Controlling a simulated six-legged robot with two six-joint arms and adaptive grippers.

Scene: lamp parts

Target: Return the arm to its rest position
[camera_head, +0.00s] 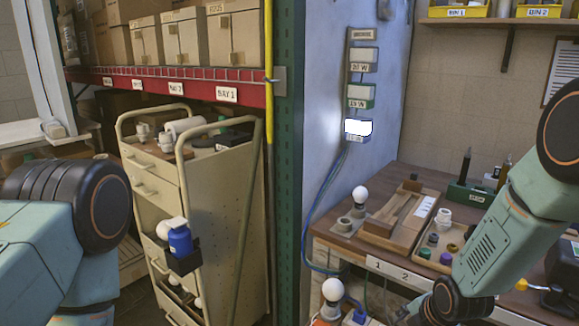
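My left arm (60,235) comes in from the left, in front of the trolley's left side. Its gripper is not visible. My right arm (500,240) reaches down across the right end of the workbench to a dark joint (450,298) near the bottom edge. I cannot make out its gripper fingers. A white bulb (332,290) stands upright above an orange part (325,321) at the bottom edge, low in front of the bench. Another white bulb (360,195) stands upright in a holder on the bench's left end.
The workbench holds a wooden tray (395,222) and small parts. A wall panel has a lit white lamp (358,127).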

